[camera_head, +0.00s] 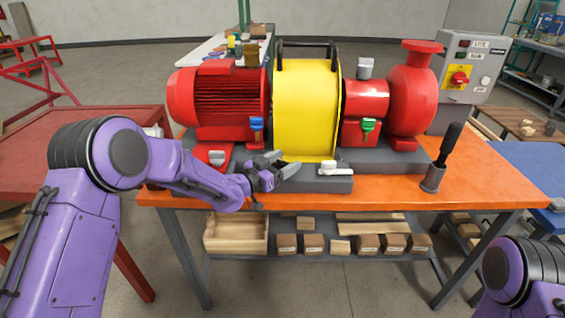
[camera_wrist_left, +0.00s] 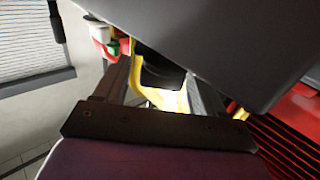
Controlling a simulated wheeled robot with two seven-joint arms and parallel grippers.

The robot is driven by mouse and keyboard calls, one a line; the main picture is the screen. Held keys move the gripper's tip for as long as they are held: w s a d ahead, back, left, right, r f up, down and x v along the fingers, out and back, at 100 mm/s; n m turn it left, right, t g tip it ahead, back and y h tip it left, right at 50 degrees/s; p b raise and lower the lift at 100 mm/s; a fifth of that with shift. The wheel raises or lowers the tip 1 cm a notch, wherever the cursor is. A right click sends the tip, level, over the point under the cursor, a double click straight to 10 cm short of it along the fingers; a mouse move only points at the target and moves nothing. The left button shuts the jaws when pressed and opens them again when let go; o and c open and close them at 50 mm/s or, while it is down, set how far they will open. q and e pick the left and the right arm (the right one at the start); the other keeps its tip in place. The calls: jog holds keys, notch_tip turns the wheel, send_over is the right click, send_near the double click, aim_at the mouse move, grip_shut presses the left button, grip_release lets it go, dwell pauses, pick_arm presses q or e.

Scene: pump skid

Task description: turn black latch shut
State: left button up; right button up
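The yellow guard (camera_head: 306,110) stands between the red motor (camera_head: 218,95) and the red pump (camera_head: 410,97). My left gripper (camera_head: 280,165) is at the guard's lower left front edge, just above the skid base. Its two fingers are apart. In the left wrist view, a dark rounded piece, apparently the black latch (camera_wrist_left: 160,74), shows between the fingers against the yellow of the guard. I cannot tell whether a finger touches it. In the head view the latch is hidden by my gripper. My right gripper is out of view; only part of that arm shows.
A white-handled part (camera_head: 328,167) sits on the grey base block (camera_head: 318,184) right of my left gripper. Blue (camera_head: 257,124) and green (camera_head: 368,126) handles are nearby. The orange table (camera_head: 480,185) is clear at right.

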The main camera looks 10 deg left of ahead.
pick_arm(q)
jog(key=b+v, duration=0.2)
jog(key=v, duration=0.8)
jog(key=shift+s, duration=0.2)
